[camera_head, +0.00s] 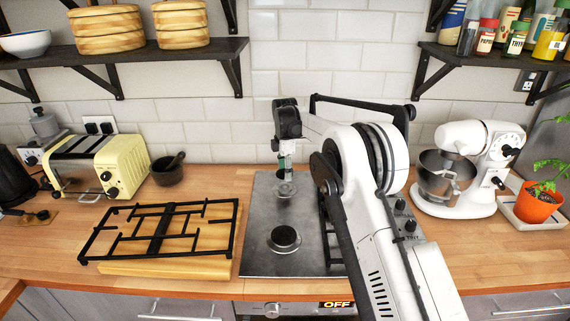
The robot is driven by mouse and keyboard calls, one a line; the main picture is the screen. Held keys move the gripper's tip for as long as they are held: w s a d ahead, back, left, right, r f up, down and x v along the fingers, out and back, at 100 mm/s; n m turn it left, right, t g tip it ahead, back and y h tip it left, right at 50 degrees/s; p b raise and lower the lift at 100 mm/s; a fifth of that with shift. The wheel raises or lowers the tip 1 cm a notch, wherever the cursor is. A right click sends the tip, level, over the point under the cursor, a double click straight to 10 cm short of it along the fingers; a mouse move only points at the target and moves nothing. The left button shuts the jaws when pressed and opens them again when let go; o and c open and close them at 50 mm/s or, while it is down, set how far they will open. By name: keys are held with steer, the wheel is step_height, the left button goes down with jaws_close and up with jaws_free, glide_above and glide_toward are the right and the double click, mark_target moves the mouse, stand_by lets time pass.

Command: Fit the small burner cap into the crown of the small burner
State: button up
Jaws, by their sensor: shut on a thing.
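The steel hob (262,255) is set in the wooden worktop. A pale, bare burner crown (284,190) is at its back left; from its lack of a dark cap I take it for the small burner. My gripper (285,166) points down just above this crown and is shut. The small burner cap is not clearly visible; it is probably between the fingertips, too small to make out. I cannot tell whether it touches the crown. Another burner (285,238), with a black cap on it, is at the front left of the hob.
A black pan grate (160,232) lies on a wooden board (165,267) left of the hob. Another grate partly shows behind my arm. A mortar (168,174) and a yellow toaster (88,170) stand at the back left. A stand mixer (466,180) is on the right.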

steer(key=shift+s+r, duration=0.1)
steer(key=shift+s, duration=0.1)
steer(key=shift+b, duration=0.3)
steer(key=shift+w+f+b, duration=0.1)
steer(key=shift+f+b, duration=1.3)
steer(key=shift+f, duration=0.7)
steer(key=shift+f+b, duration=0.75)
steer(key=shift+b, duration=0.15)
steer(key=o, duration=1.2)
